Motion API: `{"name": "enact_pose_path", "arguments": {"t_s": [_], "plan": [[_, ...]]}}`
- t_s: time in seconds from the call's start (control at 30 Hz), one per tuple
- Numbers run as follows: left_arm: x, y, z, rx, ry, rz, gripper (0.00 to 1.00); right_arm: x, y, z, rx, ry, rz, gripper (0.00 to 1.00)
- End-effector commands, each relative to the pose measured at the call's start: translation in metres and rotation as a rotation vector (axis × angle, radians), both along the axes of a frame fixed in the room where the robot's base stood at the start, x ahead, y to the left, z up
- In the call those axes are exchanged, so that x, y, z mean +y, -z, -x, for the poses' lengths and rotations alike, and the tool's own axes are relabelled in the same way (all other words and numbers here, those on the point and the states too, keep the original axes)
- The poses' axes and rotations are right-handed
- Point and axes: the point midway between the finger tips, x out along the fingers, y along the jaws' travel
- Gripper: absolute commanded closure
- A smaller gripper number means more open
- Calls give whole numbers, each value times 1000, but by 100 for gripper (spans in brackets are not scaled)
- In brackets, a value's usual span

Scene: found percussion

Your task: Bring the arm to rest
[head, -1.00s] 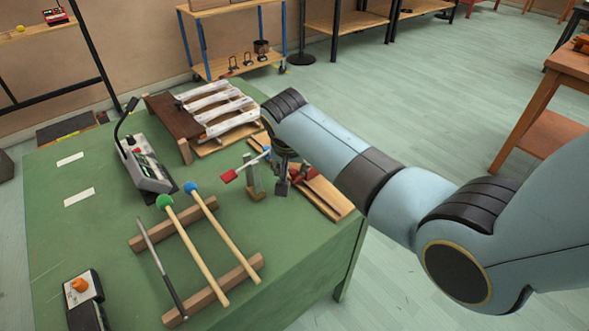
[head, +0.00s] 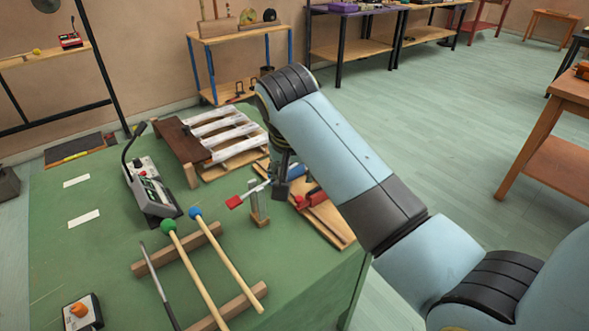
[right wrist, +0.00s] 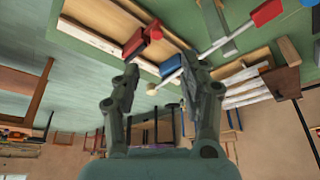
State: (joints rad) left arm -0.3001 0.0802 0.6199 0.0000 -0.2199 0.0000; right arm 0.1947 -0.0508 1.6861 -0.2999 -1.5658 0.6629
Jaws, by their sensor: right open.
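My right arm (head: 340,150) reaches from the right side of the head view over the green table (head: 110,262). My right gripper (head: 282,186) points down above the table's right part, beside a wooden post with a red-tipped rod (head: 258,207). It looks empty. In the right wrist view the two fingers (right wrist: 160,82) stand wide apart with nothing between them. Beyond them lie a wooden tray (right wrist: 92,22), a red clamp-like piece (right wrist: 137,42) and a blue piece (right wrist: 171,66). My left gripper is in neither view.
Two mallets with green (head: 168,226) and blue (head: 195,212) heads and a thin stick rest on wooden bars. Open floor (head: 440,120) lies right of the table.

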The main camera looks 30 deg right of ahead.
Motion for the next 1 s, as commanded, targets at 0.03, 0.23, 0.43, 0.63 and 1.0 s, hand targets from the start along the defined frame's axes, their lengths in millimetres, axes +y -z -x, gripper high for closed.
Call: {"name": "enact_pose_path", "arguments": {"t_s": [0.03,0.23,0.43,0.63,1.0], "plan": [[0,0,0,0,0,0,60,1,-4,2,0,0,0,56],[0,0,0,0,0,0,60,2,-10,4,1,0,2,56],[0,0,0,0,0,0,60,2,-9,4,1,0,2,56],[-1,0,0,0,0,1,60,2,-9,4,1,0,2,56],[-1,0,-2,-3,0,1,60,-10,8,120,65,-297,37,56]]}}
